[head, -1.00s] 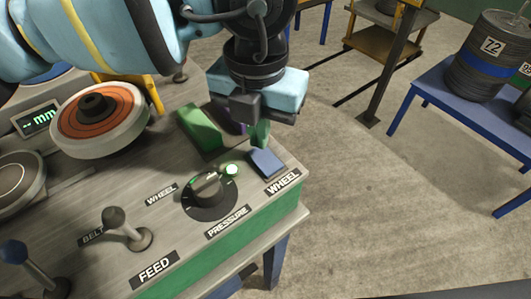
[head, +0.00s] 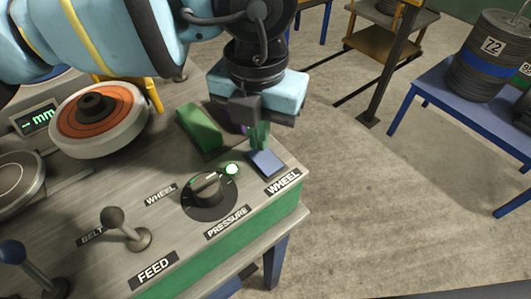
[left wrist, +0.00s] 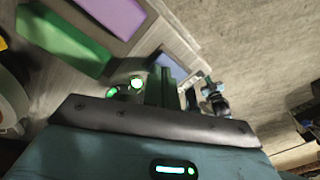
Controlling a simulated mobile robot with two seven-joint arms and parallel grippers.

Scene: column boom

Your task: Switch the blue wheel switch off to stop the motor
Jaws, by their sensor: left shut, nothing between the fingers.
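The blue wheel switch (head: 267,163) is a small blue rocker at the panel's right corner, by a label WHEEL (head: 283,182). In the left wrist view the switch (left wrist: 171,62) is partly hidden behind the fingers. My left gripper (head: 260,140) is shut and empty, its green fingertips pointing down at the far end of the switch. They overlap that end in the head view; I cannot tell whether they touch it. A lamp (head: 231,169) left of the switch glows green. My right gripper is not in view.
A green block (head: 200,128) stands left of the fingers, with a purple one (left wrist: 112,14) beside it. A black PRESSURE dial (head: 207,193), a BELT lever (head: 125,230) and an orange-faced wheel (head: 98,115) share the panel. Open floor lies to the right.

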